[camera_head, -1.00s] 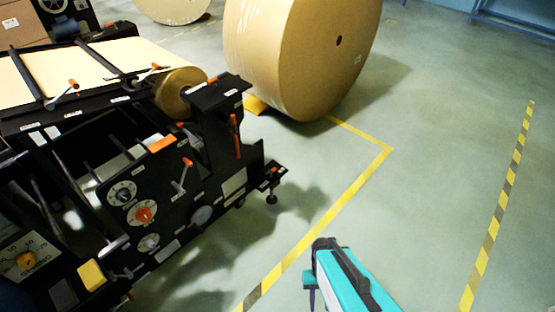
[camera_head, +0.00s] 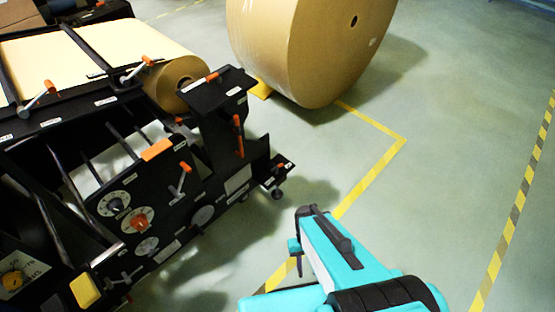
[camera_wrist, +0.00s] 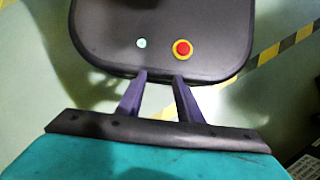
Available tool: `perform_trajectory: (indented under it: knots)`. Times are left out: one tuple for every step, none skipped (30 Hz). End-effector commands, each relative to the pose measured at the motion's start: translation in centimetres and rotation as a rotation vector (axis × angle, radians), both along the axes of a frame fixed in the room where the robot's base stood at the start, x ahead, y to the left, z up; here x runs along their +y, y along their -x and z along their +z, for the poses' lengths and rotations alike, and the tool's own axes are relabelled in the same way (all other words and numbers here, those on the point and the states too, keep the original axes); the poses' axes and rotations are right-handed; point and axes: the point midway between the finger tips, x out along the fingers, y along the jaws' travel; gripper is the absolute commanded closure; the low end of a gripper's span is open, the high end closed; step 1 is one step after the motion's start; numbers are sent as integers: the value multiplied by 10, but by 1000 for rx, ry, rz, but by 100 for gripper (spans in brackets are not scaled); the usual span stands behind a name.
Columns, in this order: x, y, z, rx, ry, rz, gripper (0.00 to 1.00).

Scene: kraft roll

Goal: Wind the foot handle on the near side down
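The black machine (camera_head: 165,200) stands at the left in the head view. At its near right corner is a low foot (camera_head: 278,190) on a bracket with a small orange-tipped part (camera_head: 282,166), probably the foot handle; it is too small to tell its exact shape. My gripper (camera_wrist: 161,76) has two purple fingers, spread apart with nothing between them. In the head view, my teal arm hangs over the floor to the right and front of the foot, clear of the machine. One finger shows there, pointing down; the rest is hidden.
A large kraft roll (camera_head: 300,50) stands on the floor behind the machine's right end. Orange-handled cranks (camera_head: 182,178) and dials (camera_head: 138,220) are on the machine's front. A yellow floor line (camera_head: 370,178) runs past the foot. The floor at the right is clear.

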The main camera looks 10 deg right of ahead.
Motion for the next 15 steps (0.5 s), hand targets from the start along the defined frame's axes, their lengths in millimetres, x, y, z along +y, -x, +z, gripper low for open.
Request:
perform_trajectory:
  knots:
    - [0,0,0,0,0,0,67]
    - [0,0,0,0,0,0,67]
    - [0,0,0,0,0,0,67]
    - [0,0,0,0,0,0,67]
    - [0,0,0,0,0,0,67]
    - [0,0,0,0,0,0,67]
    - [0,0,0,0,0,0,67]
    - [0,0,0,0,0,0,67]
    - [0,0,0,0,0,0,67]
    - [0,0,0,0,0,0,67]
    - [0,0,0,0,0,0,67]
    - [0,-1,-1,-1,-1,2,67]
    - [0,-2,-1,-2,-2,4,67]
    - [0,-3,-2,-4,-5,8,67]
    - [0,-6,-4,-7,-9,15,67]
